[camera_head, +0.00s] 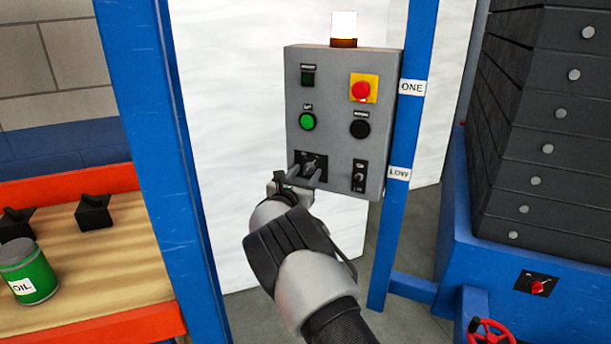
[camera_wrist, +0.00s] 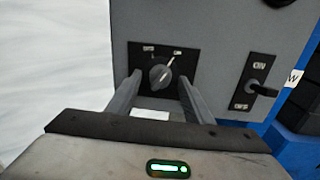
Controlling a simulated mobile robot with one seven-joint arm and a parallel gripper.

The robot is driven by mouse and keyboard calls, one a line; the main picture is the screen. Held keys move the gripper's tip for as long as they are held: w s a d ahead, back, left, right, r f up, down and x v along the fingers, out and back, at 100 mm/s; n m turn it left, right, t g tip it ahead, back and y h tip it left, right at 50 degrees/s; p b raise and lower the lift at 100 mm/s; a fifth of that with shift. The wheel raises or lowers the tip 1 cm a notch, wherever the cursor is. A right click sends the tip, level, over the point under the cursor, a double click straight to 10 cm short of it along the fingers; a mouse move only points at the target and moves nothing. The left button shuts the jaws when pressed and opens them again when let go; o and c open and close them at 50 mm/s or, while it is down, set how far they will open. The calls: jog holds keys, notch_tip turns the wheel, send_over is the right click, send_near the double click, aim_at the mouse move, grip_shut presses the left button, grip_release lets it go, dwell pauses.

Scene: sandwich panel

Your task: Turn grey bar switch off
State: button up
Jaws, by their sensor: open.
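The grey bar switch (camera_wrist: 161,74) is a round knob with a grey bar on a black plate, at the lower left of the grey control box. In the wrist view its plate has a label at upper left and one at upper right. The bar's light mark leans up and right, toward the right label. My gripper (camera_head: 307,171) is open, with one finger on each side of the knob. In the wrist view a gap shows between the fingers and the knob, and I see no clear contact. In the head view my gripper partly hides the switch.
Right of the knob is a black toggle switch (camera_wrist: 262,90) marked ON and OFF. Above, the control box (camera_head: 336,85) carries a green button (camera_head: 307,121), a black knob (camera_head: 360,129) and a red button (camera_head: 361,91). A lit lamp (camera_head: 344,26) tops it. Blue posts (camera_head: 155,120) stand beside it.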

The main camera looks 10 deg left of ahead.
jog(key=c, duration=1)
jog(key=shift+c, duration=0.2)
jog(key=shift+r+n, duration=0.1)
jog(key=shift+n, duration=0.2)
jog(key=n+p, duration=0.3)
jog(key=n, duration=0.2)
jog(key=shift+r, duration=0.1)
jog(key=n+p, duration=0.3)
jog(key=n, duration=0.3)
jog(key=shift+g, duration=0.4)
jog(key=o, duration=1)
